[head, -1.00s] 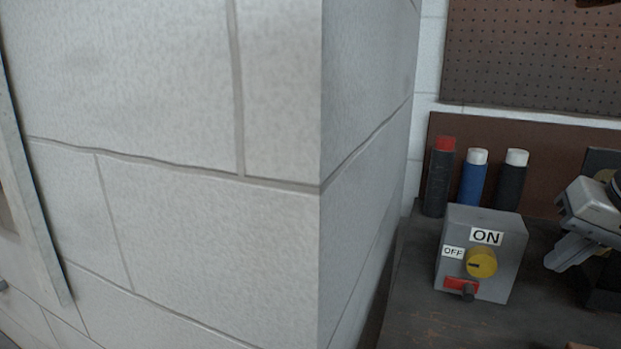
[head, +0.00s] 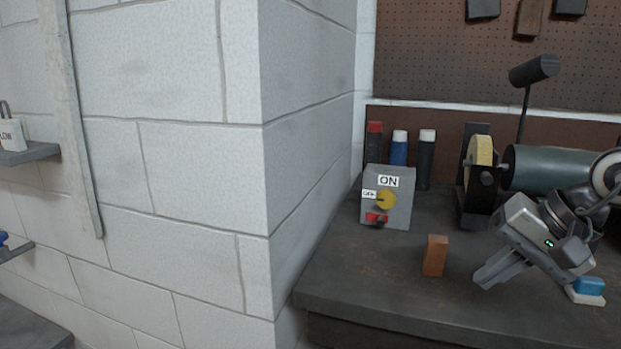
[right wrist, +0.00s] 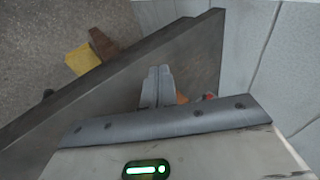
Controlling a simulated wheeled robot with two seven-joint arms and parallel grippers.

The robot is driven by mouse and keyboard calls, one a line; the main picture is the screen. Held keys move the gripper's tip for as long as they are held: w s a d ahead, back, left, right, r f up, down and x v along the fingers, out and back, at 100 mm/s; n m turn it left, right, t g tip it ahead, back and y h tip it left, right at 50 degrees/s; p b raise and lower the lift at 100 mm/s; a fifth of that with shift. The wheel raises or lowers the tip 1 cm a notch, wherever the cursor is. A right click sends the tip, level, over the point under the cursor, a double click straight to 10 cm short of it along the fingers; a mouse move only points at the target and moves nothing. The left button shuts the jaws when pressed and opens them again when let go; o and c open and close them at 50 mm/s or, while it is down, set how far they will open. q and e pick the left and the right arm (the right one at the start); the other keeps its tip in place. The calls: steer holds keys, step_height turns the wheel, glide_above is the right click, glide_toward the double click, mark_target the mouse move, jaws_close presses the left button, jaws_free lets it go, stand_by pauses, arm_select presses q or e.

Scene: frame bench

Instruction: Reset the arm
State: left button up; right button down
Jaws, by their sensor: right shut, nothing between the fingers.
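My right gripper (head: 484,281) is over the dark workbench (head: 345,265) at the right of the head view. Its fingers are together with nothing between them, and they point down and left. In the right wrist view the shut fingers (right wrist: 157,85) show against the bench surface. My left gripper is not in view. An orange-brown block (head: 435,256) stands on the bench just left of the right gripper, apart from it in the head view.
A grey switch box (head: 399,212) with a yellow knob stands near the bench's left end, with several bottles behind it. A bench grinder (head: 545,168) is behind my right arm. A white block wall corner (head: 262,160) borders the bench. A padlock (head: 12,134) sits on a left shelf.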

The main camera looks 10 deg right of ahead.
steer(key=w+a+f+m+t+y, duration=0.1)
steer(key=a+f+m+t+y, duration=0.15)
steer(key=a+m+y, duration=0.45)
steer(key=w+a+f+m+t+y, duration=0.1)
steer(key=a+f+m+y, duration=0.3)
steer(key=a+m, duration=0.6)
step_height(320, 180, down, 15)
steer(key=s+m+t+h, duration=0.3)
steer(key=m+t+h, duration=0.55)
steer(key=m, duration=2.45)
steer(key=s+a+f+m+g+h, duration=0.2)
steer(key=s+f+m+g+h, duration=0.1)
steer(key=s+f+m+g, duration=0.3)
step_height(320, 180, down, 4)
steer(key=s+m, duration=0.2)
steer(key=m, duration=0.4)
steer(key=shift+a, duration=0.35)
steer(key=shift+s+h, duration=0.1)
steer(key=shift+h, duration=0.15)
